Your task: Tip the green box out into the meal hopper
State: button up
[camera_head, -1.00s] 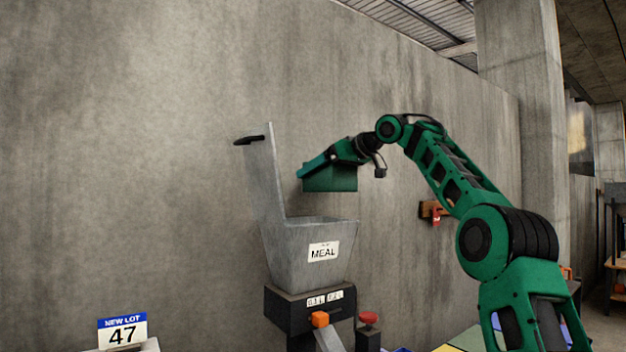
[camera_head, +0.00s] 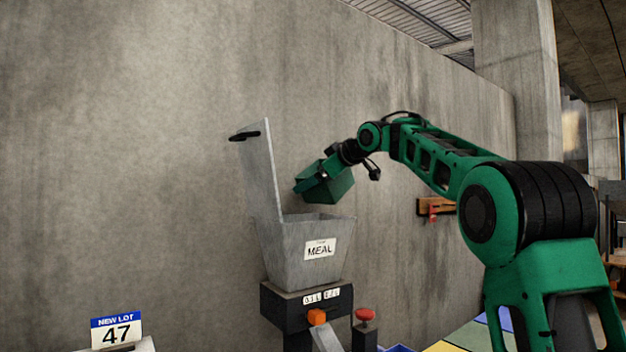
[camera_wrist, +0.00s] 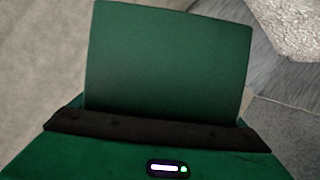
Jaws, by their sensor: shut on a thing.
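The green box (camera_head: 330,188) is in the air above the meal hopper (camera_head: 293,262), tilted in the head view. My gripper (camera_head: 318,172) is shut on it from above. In the wrist view the green box (camera_wrist: 168,60) fills the middle, beyond the dark edge of my gripper (camera_wrist: 160,130). The grey hopper is open at the top, with its lid (camera_head: 262,170) raised at the left and a MEAL label on its front. Pale grainy stuff (camera_wrist: 290,25) shows beside grey metal at the wrist view's upper right. I cannot see inside the box.
A NEW LOT 47 sign (camera_head: 117,330) stands at lower left. A concrete wall runs close behind. A red-handled item (camera_head: 433,208) hangs on it.

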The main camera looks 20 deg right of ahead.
aim_at(300, 178)
jog(key=a+n, duration=0.1)
jog(key=s+n+t+h, duration=0.1)
jog(key=shift+a+f+n, duration=0.25)
jog(key=shift+a+n, duration=0.1)
jog(key=shift+n, duration=0.05)
jog(key=n, duration=0.1)
jog(key=s+a+n+t, duration=0.1)
jog(key=shift+a+f+n+t+h, duration=0.2)
jog(key=shift+a+n+t+h, duration=0.1)
jog(key=shift+n+h, duration=0.1)
jog(key=a+n+t, duration=0.1)
jog(key=n, duration=0.1)
jog(key=s+a+r+n+t, duration=0.1)
jog(key=n, duration=0.1)
jog(key=shift+s+r, duration=0.1)
jog(key=shift+r, duration=0.1)
jog(key=n, duration=0.1)
jog(key=a+n+t, duration=0.1)
jog(key=n, duration=0.1)
jog(key=s+r+n, duration=0.1)
jog(key=shift+a+r+n+y, duration=0.1)
jog(key=shift+a+n+y, duration=0.2)
jog(key=shift+a+y, duration=0.1)
